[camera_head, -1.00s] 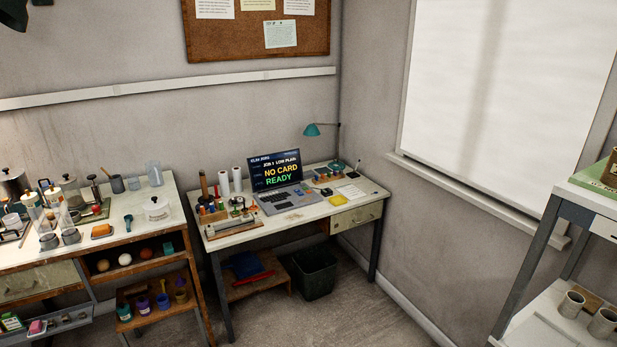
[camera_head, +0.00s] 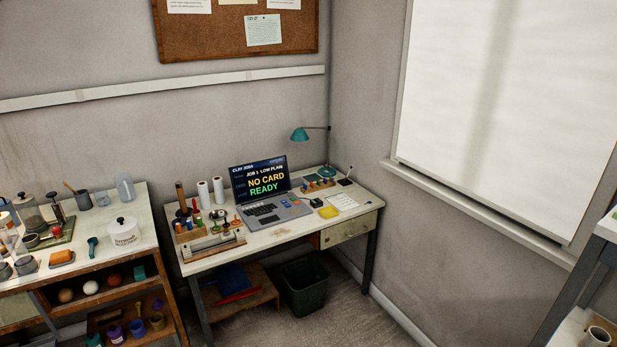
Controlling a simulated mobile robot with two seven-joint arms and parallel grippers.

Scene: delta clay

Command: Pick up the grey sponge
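I cannot pick out a grey sponge in the head view. An orange block, perhaps a sponge (camera_head: 61,257), lies on the left workbench (camera_head: 130,258). Several small items on the desk and bench are too small to tell apart. Neither of my grippers is in view.
The left bench holds a white lidded pot (camera_head: 124,232), mugs and jars, with coloured balls on its shelf. A dark bin (camera_head: 304,286) stands under the desk. A shelf unit (camera_head: 585,275) is cut off at right. Carpet shows in front of the desk.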

